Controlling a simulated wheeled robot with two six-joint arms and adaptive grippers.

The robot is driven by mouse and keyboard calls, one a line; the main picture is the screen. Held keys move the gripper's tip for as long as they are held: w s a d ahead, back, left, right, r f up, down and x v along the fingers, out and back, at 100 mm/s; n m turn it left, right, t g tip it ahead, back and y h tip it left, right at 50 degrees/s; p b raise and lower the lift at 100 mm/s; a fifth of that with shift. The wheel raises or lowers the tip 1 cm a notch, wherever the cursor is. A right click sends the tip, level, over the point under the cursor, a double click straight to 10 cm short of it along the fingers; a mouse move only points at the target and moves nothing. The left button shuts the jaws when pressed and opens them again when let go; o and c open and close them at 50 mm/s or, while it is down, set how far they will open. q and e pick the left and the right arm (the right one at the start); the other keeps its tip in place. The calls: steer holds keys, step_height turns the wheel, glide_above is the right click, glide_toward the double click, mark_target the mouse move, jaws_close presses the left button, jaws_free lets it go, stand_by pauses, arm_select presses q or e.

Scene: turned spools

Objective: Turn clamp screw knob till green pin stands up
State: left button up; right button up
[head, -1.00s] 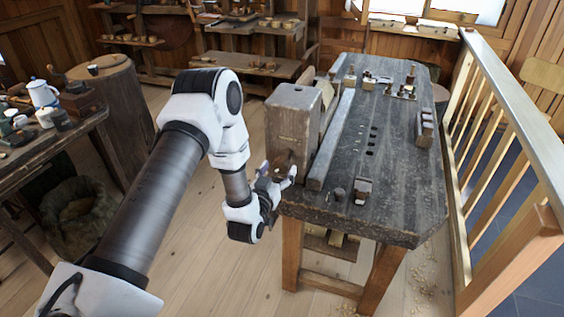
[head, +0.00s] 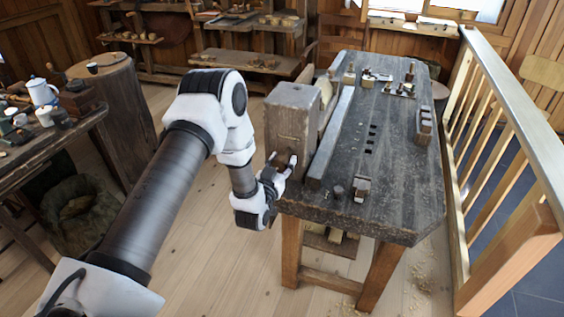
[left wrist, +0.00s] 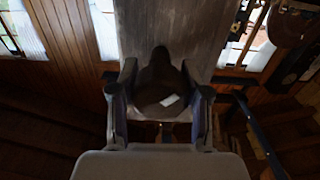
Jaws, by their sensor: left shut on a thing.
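The clamp screw knob (left wrist: 160,78) is dark and rounded, with a small pale patch on it. In the left wrist view it sits between the two fingers of my left gripper (left wrist: 161,98), which is shut on it. In the head view my left gripper (head: 283,162) is at the front face of the upright wooden block (head: 293,120) on the bench's near left corner. The fingers and block hide most of the knob there. I cannot make out a green pin in either view. My right gripper is not in view.
The workbench (head: 400,165) carries a long bar (head: 331,140), a small dark block (head: 361,188) and several tools at its far end. A wooden railing (head: 510,125) stands to its right. A side table with crockery (head: 42,92) is at the left.

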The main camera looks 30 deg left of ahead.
arm_select(q)
steer(key=shift+m, duration=0.3)
steer(key=m+p, duration=0.1)
steer(key=m, duration=0.4)
steer(key=shift+r+m, duration=0.1)
steer(key=shift+m, duration=0.2)
steer(key=m+p, duration=0.1)
steer(key=m, duration=0.5)
steer(key=shift+a+p, duration=0.1)
steer(key=shift+p, duration=0.3)
steer(key=m+p, duration=0.2)
steer(key=m, duration=0.4)
steer(key=shift+m, duration=0.3)
steer(key=m+p, duration=0.1)
steer(key=m, duration=0.1)
steer(key=shift+m, duration=0.4)
steer(key=shift+s+f+m+p, duration=0.15)
steer(key=shift+m+p, duration=0.25)
steer(key=shift+m, duration=0.35)
steer(key=shift+w+f+m+p, duration=0.15)
steer(key=shift+m+p, duration=0.2)
steer(key=shift+m, duration=0.4)
steer(key=shift+s, duration=0.1)
